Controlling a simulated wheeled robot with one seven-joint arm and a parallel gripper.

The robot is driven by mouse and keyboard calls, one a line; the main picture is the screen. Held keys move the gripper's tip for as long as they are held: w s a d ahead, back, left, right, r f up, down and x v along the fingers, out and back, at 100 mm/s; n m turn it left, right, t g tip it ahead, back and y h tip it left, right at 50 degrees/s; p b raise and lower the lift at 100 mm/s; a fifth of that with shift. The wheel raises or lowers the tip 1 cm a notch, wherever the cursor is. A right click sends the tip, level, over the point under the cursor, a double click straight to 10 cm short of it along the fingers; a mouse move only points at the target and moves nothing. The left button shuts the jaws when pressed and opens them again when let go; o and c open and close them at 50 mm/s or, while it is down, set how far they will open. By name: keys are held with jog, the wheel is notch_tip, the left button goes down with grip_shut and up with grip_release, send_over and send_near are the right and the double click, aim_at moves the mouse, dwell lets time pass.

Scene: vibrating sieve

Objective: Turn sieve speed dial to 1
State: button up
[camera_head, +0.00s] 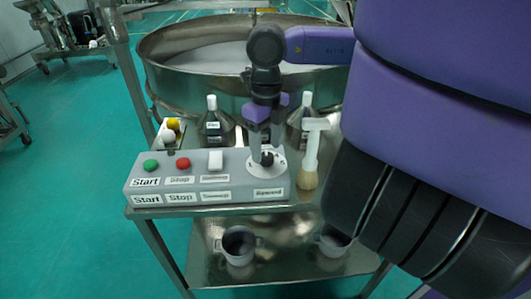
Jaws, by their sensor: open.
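The grey control box (208,182) sits on the metal cart top. Its speed dial is a dark knob (266,159) on a white disc (273,170) at the box's right end, above the "Speed" label; a 5 shows at the disc's right. What the dial points at is too small to tell. My gripper (265,145) points down directly above the dial, open, with its fingertips close around or just over the knob. Whether they touch it cannot be told. The gripper hides part of the disc.
On the box are a green button (151,165), a red button (183,163) and a white switch (215,160). A brush (311,155) stands right of the box. Bottles (213,122) and the round sieve (185,83) are behind. Pots (239,246) stand on the lower shelf.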

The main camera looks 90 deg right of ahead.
aim_at(266, 155)
jog(key=shift+f, duration=1.5)
jog(key=shift+c, duration=0.5)
grip_shut()
jog(key=shift+f+b, duration=0.1)
jog(key=shift+b, duration=0.2)
